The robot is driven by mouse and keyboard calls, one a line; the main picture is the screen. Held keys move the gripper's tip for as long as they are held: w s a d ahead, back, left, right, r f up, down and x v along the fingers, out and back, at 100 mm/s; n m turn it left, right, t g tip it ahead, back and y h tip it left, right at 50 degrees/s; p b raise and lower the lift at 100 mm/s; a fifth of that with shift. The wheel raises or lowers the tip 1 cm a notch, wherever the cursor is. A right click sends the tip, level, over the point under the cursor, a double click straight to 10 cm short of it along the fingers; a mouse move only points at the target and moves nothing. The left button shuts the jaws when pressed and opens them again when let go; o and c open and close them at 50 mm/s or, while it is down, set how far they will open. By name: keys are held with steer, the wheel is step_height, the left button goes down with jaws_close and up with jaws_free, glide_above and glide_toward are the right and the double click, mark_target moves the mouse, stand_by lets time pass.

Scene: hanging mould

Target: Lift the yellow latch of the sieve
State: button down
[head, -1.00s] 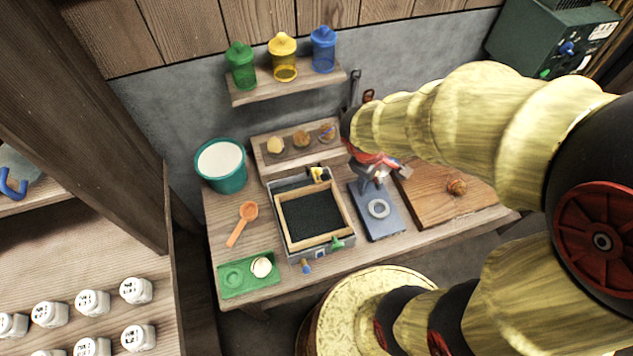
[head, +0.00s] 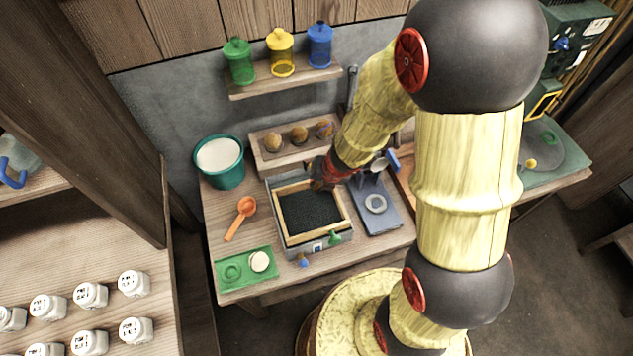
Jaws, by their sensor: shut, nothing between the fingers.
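The sieve (head: 281,217) is a wooden frame around a dark bed, set in a grey box (head: 276,236) on the workbench. My gripper (head: 318,184) is at the back edge of the sieve, at its right half, and looks closed and empty. The yellow latch is not visible now; my gripper covers the spot at the back edge where it showed before. I cannot tell whether the gripper touches it. A green latch-like part (head: 335,238) and a blue one (head: 303,261) show at the front of the box.
A teal bucket (head: 232,182), an orange scoop (head: 246,206) and a green tray (head: 227,284) stand to the left. A blue-grey plate with a ring (head: 376,204) lies to the right. A rack of round items (head: 262,160) and a shelf with coloured jars (head: 240,93) are behind.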

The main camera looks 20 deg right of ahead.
steer(key=b+x, duration=0.5)
steer(key=x, duration=0.3)
steer(key=shift+f, duration=0.1)
steer(key=shift+w+d+r+p, duration=0.35)
steer(key=shift+w+r+p, duration=0.1)
steer(key=shift+r+p, duration=0.15)
steer(key=shift+w+d+r+p, duration=0.3)
steer(key=shift+w+r+p, duration=0.1)
steer(key=shift+r+p, duration=0.15)
steer(key=shift+w+d+r+p, duration=0.2)
steer(key=shift+w+d+p, duration=0.15)
steer(key=shift+w, duration=0.15)
steer(key=shift+r+p, duration=0.25)
steer(key=shift+p, duration=0.45)
steer(key=shift+w+p, duration=0.15)
steer(key=shift+p, duration=0.25)
